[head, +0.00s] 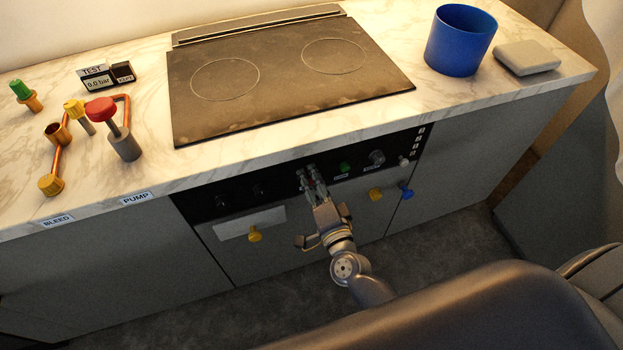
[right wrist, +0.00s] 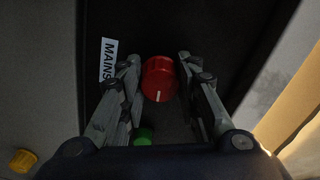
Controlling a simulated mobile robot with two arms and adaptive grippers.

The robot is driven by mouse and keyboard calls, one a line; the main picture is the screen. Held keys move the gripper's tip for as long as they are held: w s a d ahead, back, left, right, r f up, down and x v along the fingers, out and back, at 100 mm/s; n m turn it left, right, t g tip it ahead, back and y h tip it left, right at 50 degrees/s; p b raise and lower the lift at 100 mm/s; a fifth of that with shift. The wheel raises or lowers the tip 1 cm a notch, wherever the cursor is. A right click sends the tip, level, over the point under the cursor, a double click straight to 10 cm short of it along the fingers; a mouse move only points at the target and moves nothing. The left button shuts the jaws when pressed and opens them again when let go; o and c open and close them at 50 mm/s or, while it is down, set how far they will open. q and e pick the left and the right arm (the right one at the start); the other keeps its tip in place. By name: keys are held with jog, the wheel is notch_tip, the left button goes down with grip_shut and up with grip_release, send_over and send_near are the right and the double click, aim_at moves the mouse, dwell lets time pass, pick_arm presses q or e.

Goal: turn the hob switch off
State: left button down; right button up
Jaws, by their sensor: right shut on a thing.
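The red knob (right wrist: 158,75) shows between the fingers of my right gripper (right wrist: 161,82) in the right wrist view. A white mark on the knob points toward the bottom of that picture. A label reading MAINS (right wrist: 108,60) is to its left, partly covered by a finger. In the head view, my right gripper (head: 312,183) reaches the black control panel (head: 232,193) below the hob (head: 285,80) and is shut on the knob, which its fingers mostly hide there. My left gripper is not in view.
A green knob (head: 345,167) and a grey knob (head: 377,157) sit to the right of my gripper. Yellow (head: 376,194) and blue (head: 407,192) handles stick out below. A blue bin (head: 460,42) and copper pipework (head: 62,145) stand on the counter (head: 150,165).

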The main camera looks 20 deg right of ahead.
jog(key=shift+m, duration=0.6)
jog(key=o, duration=1.1)
jog(key=s, duration=1.2)
jog(key=shift+d, duration=0.25)
